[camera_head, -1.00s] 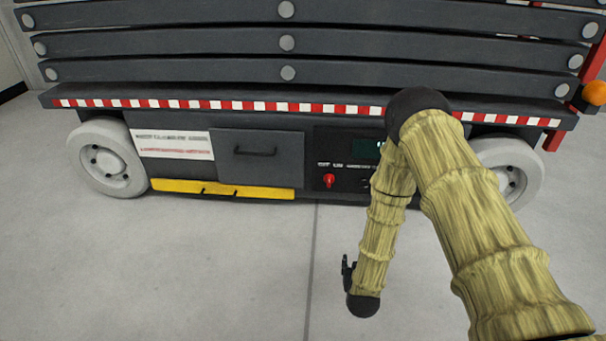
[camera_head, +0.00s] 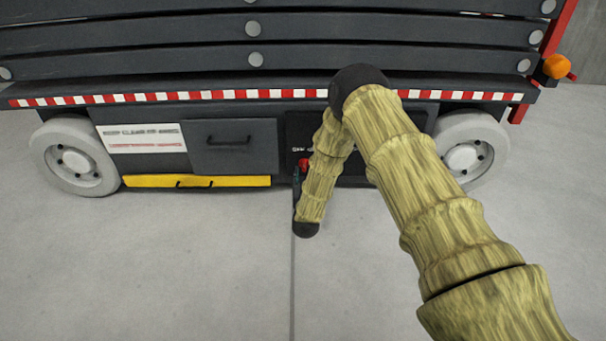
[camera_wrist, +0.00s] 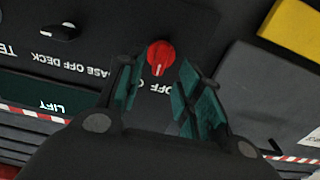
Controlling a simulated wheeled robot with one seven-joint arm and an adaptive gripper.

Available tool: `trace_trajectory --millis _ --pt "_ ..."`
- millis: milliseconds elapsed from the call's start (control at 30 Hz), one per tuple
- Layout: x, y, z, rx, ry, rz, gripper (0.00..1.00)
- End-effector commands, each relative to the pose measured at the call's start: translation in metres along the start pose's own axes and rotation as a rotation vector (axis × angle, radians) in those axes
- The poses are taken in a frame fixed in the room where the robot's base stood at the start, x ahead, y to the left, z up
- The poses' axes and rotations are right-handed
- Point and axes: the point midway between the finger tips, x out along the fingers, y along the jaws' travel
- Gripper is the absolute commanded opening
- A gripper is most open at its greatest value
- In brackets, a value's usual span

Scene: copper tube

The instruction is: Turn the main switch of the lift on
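The main switch is a red rotary knob (camera_wrist: 161,56) on the lift's black control panel (camera_wrist: 90,25). In the wrist view it lies just beyond the fingertips, about midway between them, with a light mark on its lower part. My gripper (camera_wrist: 157,75) is open, its dark green finger pads on either side of the knob's line. I cannot tell whether either finger touches the knob. In the head view the red knob (camera_head: 304,164) shows beside my forearm, and my arm hides much of the panel. The fingertips are hard to make out there.
A black knob (camera_wrist: 60,32) and a screen reading LIFT (camera_wrist: 40,100) share the panel. Left of the panel in the head view are a grey drawer with a handle (camera_head: 230,160) and a yellow bar (camera_head: 150,181). The grey floor in front is clear.

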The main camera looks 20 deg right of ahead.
Motion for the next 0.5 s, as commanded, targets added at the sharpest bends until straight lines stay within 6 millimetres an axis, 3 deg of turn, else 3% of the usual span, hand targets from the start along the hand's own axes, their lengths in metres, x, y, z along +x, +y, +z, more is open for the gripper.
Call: trace_trajectory --millis 200,500 --pt "0.027 0.000 0.002 0.000 0.001 0.000 0.36" --pt "0.038 -0.001 -0.001 0.000 -0.001 -0.001 0.36"
